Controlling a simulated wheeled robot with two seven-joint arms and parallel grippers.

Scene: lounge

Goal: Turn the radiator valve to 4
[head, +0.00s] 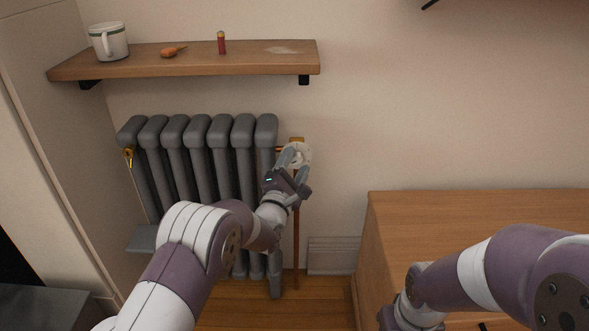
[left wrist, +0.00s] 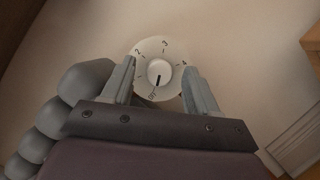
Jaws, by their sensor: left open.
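The radiator valve (left wrist: 146,47) is a white round dial at the radiator's right end, also in the head view (head: 303,150), partly covered by my gripper. The small white centre knob (left wrist: 154,67) has a dark pointer aimed at the bottom of the dial in the left wrist view. My left gripper (left wrist: 158,66) is open in front of the dial, its fingers either side of the knob with gaps; it also shows in the head view (head: 294,158). My right gripper is out of view.
The grey radiator (head: 190,140) stands left of the valve, with a copper pipe (head: 296,250) below it. A wooden cabinet (head: 450,215) stands at the right. The wall right of the valve is clear.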

